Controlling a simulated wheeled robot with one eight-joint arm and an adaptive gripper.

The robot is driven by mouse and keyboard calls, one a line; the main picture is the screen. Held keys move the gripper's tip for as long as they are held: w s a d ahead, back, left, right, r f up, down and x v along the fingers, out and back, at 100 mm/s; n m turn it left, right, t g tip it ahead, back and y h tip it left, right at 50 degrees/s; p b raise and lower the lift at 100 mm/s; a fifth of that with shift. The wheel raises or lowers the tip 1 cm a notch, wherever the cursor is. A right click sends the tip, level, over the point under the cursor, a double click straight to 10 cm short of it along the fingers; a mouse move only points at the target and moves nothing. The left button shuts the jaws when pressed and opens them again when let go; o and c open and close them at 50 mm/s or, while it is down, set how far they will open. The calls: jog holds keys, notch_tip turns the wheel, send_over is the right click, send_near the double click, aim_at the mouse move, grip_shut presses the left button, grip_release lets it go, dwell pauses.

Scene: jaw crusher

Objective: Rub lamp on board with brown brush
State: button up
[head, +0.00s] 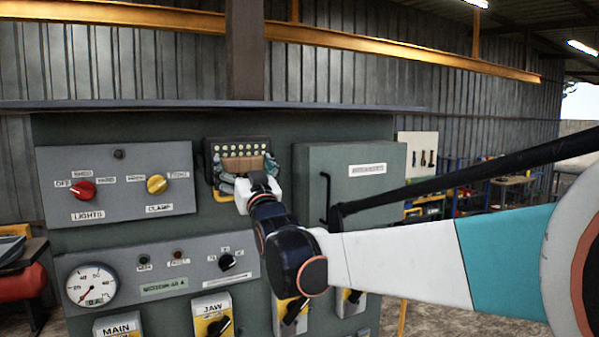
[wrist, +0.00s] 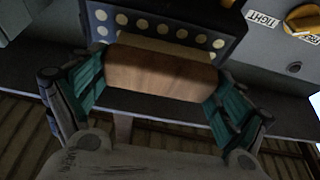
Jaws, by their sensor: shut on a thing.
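The brown brush (wrist: 160,74) is a wooden block held between the teal pads of my gripper (wrist: 155,85); pale bristles show along its far side. In the head view my gripper (head: 243,178) and the brush (head: 241,164) are in front of a dark plate with pale dots (head: 240,148). Whether brush and plate touch, I cannot tell. A small dark round fitting, possibly the lamp (head: 119,154), is on the upper left grey board (head: 60,165), left of the brush. It also shows in the wrist view (wrist: 294,67), apart from the brush.
The board carries a red knob (head: 82,190) and a yellow knob (head: 157,184). A lower panel holds a gauge (head: 91,285), small green and red indicators and a black knob (head: 228,260). A grey door with a handle (head: 325,197) is to the right. A ledge (head: 330,107) runs above.

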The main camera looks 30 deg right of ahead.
jog(key=shift+s+a, duration=0.1)
jog(key=shift+a, duration=0.55)
jog(key=shift+d+r+p, duration=0.1)
jog(key=shift+r+p, duration=0.3)
jog(key=shift+r, duration=0.25)
jog(key=shift+d, duration=3.75)
jog(key=shift+a, duration=3.8)
jog(key=shift+s, duration=0.1)
jog(key=shift+s+f+p, duration=0.1)
jog(key=shift+s+p, duration=0.25)
jog(key=shift+s, duration=2.45)
